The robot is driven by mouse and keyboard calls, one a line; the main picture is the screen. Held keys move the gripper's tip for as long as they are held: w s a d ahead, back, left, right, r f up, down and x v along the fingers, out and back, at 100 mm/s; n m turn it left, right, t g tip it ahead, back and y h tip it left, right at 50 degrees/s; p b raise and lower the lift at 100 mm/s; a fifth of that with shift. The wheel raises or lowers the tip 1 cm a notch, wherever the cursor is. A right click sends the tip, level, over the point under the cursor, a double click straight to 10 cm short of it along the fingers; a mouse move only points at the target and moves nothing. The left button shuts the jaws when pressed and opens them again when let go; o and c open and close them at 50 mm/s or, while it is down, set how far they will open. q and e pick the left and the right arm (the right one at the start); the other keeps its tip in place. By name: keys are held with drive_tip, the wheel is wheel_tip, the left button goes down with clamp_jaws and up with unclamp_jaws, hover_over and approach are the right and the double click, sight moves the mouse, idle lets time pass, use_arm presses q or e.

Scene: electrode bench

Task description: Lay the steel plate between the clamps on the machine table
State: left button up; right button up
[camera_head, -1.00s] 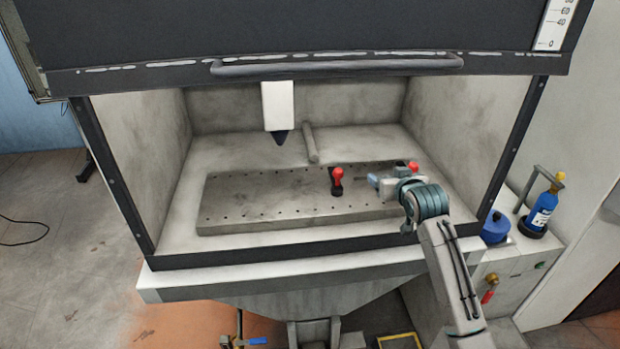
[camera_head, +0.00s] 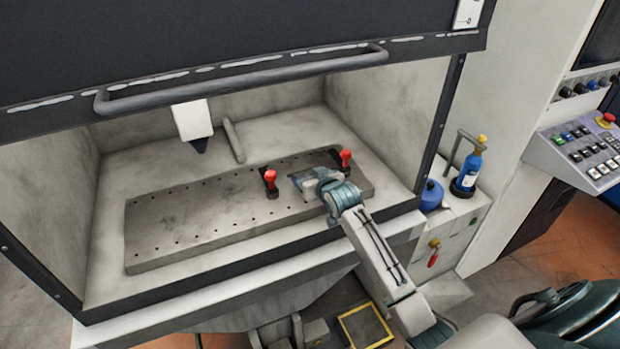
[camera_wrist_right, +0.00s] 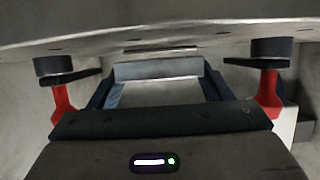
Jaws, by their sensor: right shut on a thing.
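The machine table (camera_head: 180,220) is a long grey plate with rows of holes inside the cabinet. Two clamps with red handles stand on its right part, the left clamp (camera_head: 270,180) and the right clamp (camera_head: 346,158). My right gripper (camera_head: 302,181) is between them, low at the table. In the right wrist view it is shut on the steel plate (camera_wrist_right: 158,93), a flat grey piece, with one clamp (camera_wrist_right: 62,95) and the other clamp (camera_wrist_right: 268,90) on either side. I cannot tell whether the plate touches the table. My left gripper is out of view.
A white machine head (camera_head: 192,119) with a dark tip hangs above the table's back. A grey rod (camera_head: 233,140) lies behind the table. The raised hood's handle bar (camera_head: 240,80) crosses above the opening. The table's left part is clear.

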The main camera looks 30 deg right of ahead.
drive_tip(key=shift+f, duration=0.35)
drive_tip(key=shift+s+f, duration=0.1)
drive_tip(key=shift+s, duration=0.1)
drive_tip(key=o, duration=1)
drive_tip(key=shift+f, duration=0.25)
drive_tip(key=o, duration=0.4)
drive_tip(key=shift+r, duration=0.2)
